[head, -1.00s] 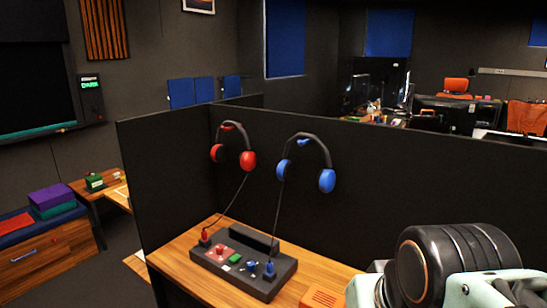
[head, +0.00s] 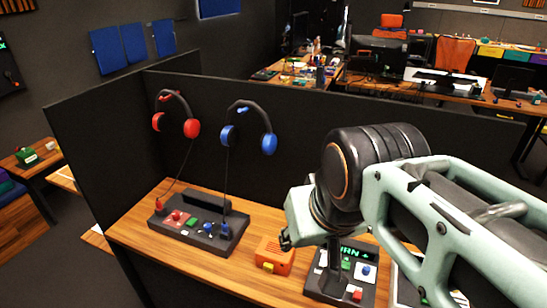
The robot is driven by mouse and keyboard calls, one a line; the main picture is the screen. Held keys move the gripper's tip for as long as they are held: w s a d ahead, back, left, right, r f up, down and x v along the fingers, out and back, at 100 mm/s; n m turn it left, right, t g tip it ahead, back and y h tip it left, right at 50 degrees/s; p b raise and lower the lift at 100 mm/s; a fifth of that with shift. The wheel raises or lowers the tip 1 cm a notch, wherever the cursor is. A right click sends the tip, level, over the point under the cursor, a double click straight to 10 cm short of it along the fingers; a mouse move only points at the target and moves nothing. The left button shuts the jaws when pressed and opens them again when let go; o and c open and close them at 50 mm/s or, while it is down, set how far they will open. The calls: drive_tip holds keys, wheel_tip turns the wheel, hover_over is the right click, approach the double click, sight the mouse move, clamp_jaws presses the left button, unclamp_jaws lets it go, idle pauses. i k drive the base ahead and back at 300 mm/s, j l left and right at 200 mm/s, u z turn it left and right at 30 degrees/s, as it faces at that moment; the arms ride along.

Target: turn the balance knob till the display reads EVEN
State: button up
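No knob is clearly labelled as balance at this distance. A black control panel (head: 197,221) on the wooden desk carries red, green and blue controls below a dark raised bar, on which I read no text. A second dark panel (head: 325,284) to the right has a lit display (head: 352,253) with green letters ending in "URN" and a symbol, partly covered by my arm. It also has green, blue and red controls. A small dark part of my gripper (head: 286,241) shows below my wrist, above the desk near the orange box; its fingers are not clear.
An orange box (head: 274,255) sits between the panels. Red headphones (head: 176,118) and blue headphones (head: 248,130) hang on the black partition (head: 310,125) with cords down to the first panel. Bare desk (head: 215,262) shows at the front.

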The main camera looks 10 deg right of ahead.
sight(366, 269)
drive_tip(key=l+z, duration=0.15)
drive_tip(key=z, duration=0.15)
drive_tip(key=k+l+z, duration=0.15)
drive_tip(key=z, duration=0.15)
drive_tip(key=j+z, duration=0.4)
drive_tip(key=z, duration=0.15)
